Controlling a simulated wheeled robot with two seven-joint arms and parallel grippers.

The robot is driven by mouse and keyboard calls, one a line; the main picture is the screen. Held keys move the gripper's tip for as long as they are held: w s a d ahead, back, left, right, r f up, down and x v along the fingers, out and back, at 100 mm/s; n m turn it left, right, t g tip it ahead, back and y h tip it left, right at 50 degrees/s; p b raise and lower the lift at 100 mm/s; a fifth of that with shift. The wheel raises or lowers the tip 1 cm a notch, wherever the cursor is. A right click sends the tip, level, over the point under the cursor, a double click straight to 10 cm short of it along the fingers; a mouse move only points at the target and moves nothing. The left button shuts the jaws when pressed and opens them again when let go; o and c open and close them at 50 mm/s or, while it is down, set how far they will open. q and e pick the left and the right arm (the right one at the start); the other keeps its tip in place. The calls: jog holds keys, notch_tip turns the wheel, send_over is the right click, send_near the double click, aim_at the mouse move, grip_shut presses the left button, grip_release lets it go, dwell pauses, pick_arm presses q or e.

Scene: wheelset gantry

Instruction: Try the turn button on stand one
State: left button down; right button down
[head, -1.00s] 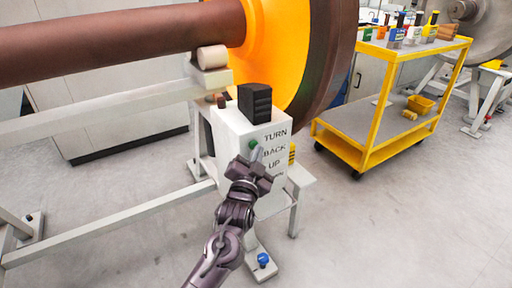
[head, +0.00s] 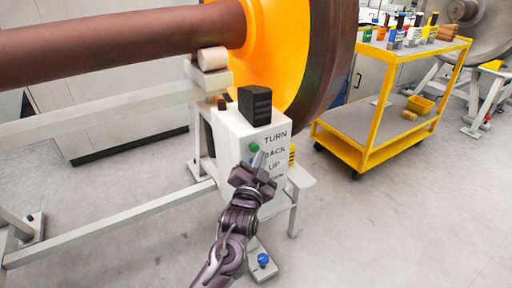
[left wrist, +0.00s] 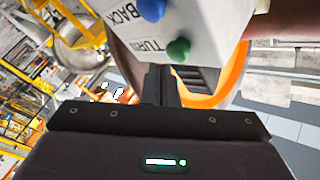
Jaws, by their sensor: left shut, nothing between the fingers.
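The white control box (head: 235,135) on the stand has the labels TURN, BACK and UP on its face. The green turn button (head: 254,147) sits beside the TURN label; it also shows in the left wrist view (left wrist: 178,50), with the blue button (left wrist: 152,10) by BACK. My left gripper (head: 259,159) is shut and empty, its fingertips just below and right of the green button in the head view. In the left wrist view its fingers (left wrist: 160,85) point toward the box below the green button. I cannot tell whether they touch it. My right gripper is not in view.
The brown axle (head: 120,45) and yellow wheel (head: 275,50) rest above the box by a roller (head: 212,58). A black block (head: 255,104) stands on the box top. A yellow cart (head: 385,100) stands right. Floor at lower right is clear.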

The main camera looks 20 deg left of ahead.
pick_arm(q)
jog(key=shift+d, duration=0.1)
jog(key=s+d+p, duration=0.1)
jog(key=d, duration=0.1)
jog(key=s+d+p, duration=0.1)
jog(key=s+d, duration=0.1)
jog(key=shift+s, duration=0.1)
dwell(0.5)
jog(key=shift+f, duration=0.1)
